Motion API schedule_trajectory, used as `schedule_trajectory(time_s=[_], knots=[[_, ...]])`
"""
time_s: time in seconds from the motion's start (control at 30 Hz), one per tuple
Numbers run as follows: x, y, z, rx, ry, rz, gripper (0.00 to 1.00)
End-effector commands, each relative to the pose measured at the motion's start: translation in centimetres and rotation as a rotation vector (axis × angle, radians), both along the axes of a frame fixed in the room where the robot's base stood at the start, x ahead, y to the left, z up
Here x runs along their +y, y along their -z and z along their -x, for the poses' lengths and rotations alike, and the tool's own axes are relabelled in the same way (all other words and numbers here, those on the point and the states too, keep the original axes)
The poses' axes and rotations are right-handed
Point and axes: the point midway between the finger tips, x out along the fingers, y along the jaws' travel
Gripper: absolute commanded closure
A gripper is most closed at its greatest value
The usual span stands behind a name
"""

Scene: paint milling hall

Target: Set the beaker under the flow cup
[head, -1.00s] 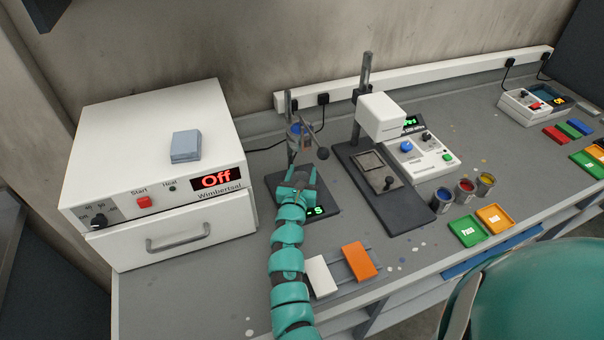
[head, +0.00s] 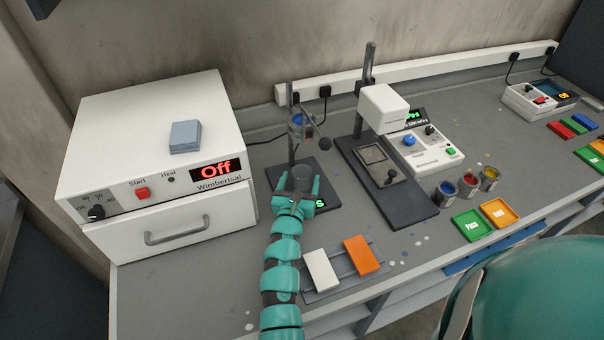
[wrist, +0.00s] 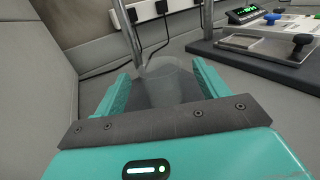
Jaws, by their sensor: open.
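The flow cup (head: 300,123), with blue paint in it, hangs on a dark upright stand (head: 291,150) over a dark base plate (head: 325,188). The clear grey beaker (head: 302,173) appears to stand on this plate, below the cup in the picture; whether it is exactly under the outlet is unclear. My gripper (head: 299,186) is open, at the plate's front edge. In the wrist view, the see-through beaker (wrist: 172,82) shows between and beyond the fingertips, with a gap on either side. The cup is out of the wrist view. A green readout on the plate is partly covered by my gripper.
A white oven (head: 160,165) reading "Off" stands close on the left. To the right are a stand device on a dark base (head: 400,205) and several paint cans (head: 468,185). White and orange blocks (head: 360,255) lie in front. The stand's pole is close behind the beaker.

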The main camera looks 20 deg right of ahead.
Motion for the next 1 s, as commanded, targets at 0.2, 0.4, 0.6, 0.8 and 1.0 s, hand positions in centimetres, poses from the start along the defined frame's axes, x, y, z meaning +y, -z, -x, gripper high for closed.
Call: schedule_trajectory(time_s=[0.2,0.4,0.6,0.8,1.0], knots=[[1.9,0.4,3.0,0.001,-0.004,-0.002,0.27],[2.8,0.1,4.5,-0.001,-0.004,0.0,0.27],[3.0,0.0,5.1,0.0,-0.002,0.0,0.27],[3.0,0.0,5.1,0.001,-0.002,0.001,0.27],[3.0,0.0,5.1,0.001,-0.003,0.001,0.27]])
